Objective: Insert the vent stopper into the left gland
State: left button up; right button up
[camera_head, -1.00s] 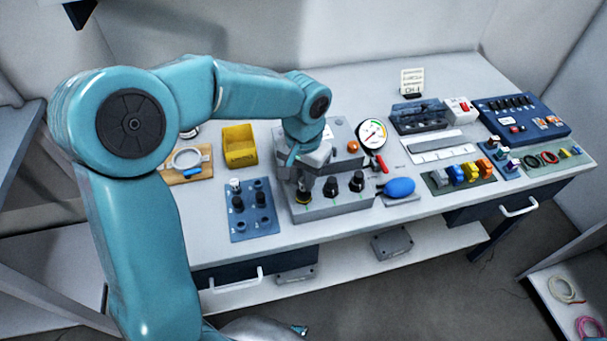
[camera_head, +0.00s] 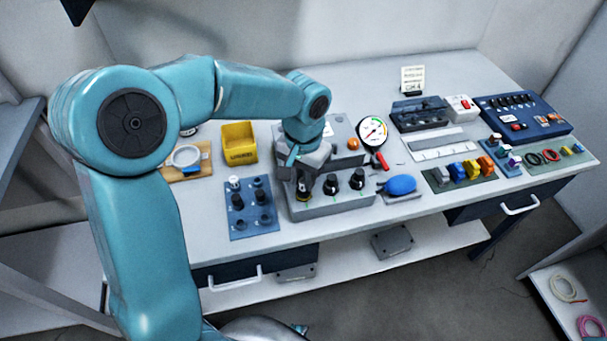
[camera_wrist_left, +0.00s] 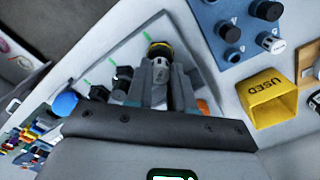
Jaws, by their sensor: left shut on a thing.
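The grey housing (camera_head: 335,203) stands near the table's front edge with three glands in a row. The middle gland (camera_head: 331,185) and right gland (camera_head: 357,180) show as black fittings. My left gripper (camera_head: 303,190) points down over the left gland (camera_head: 303,198), which it mostly hides. In the left wrist view the gripper (camera_wrist_left: 164,84) is shut on the vent stopper (camera_wrist_left: 160,70), a pale piece between the fingers. A dark round part with a yellow ring (camera_wrist_left: 160,50) shows at the fingertips. I cannot tell how deep the stopper sits. My right gripper is not in view.
A blue plate with black fittings (camera_head: 251,215) lies left of the housing, with a yellow bin (camera_head: 239,143) behind. A blue bulb (camera_head: 401,185) and a gauge (camera_head: 373,132) stand close on the right.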

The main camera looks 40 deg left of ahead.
pick_arm(q)
jog(key=shift+f+b, duration=0.35)
jog(key=shift+f, duration=0.1)
dwell(0.4)
jog(key=o, duration=1)
jog(key=shift+c, duration=0.2)
jog(key=shift+r+p, duration=2.95)
jog(key=shift+r, duration=0.65)
jog(key=shift+f, duration=0.1)
